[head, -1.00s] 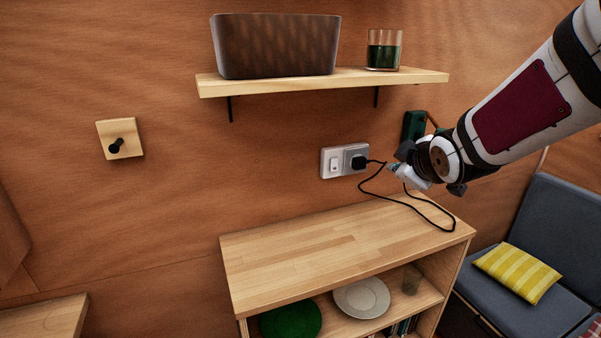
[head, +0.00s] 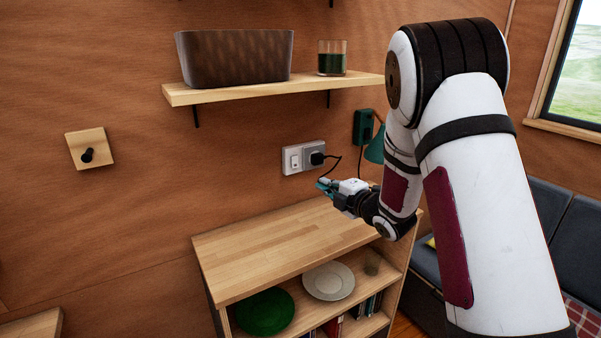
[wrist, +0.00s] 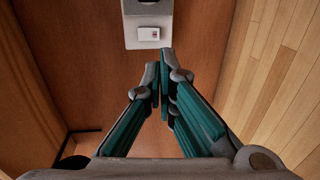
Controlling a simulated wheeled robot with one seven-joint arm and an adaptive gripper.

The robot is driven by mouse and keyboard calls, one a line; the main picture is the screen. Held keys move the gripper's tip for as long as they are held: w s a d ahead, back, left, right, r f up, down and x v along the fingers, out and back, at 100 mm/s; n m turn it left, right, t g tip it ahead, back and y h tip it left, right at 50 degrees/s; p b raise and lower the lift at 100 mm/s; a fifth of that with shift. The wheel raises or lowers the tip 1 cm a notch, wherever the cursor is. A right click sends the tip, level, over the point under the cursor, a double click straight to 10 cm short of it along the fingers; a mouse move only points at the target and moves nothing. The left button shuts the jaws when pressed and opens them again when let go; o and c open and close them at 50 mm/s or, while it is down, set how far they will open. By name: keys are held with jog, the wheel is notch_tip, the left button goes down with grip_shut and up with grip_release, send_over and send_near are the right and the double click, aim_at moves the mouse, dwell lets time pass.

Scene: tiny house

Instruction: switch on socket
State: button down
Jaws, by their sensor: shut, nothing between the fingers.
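The wall socket (head: 303,157) is a grey plate on the wooden wall above the cabinet. Its white rocker switch (head: 295,161) is on the left half, and a black plug (head: 317,158) with a cord is in the right half. My gripper (head: 322,185) is shut and empty, below and to the right of the socket, above the cabinet top. In the wrist view my teal fingertips (wrist: 158,68) meet just short of the socket (wrist: 145,25), with the white switch (wrist: 148,33) close beyond them. Whether they touch the plate cannot be told.
The cabinet top (head: 270,250) under the socket is clear. A shelf (head: 280,91) above holds a dark basket (head: 240,57) and a glass (head: 332,60). A green lamp (head: 374,148) is on the wall right of the socket. A peg (head: 87,155) is at left.

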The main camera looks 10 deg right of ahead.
aim_at(294, 167)
dwell(0.3)
jog(key=x, duration=1.4)
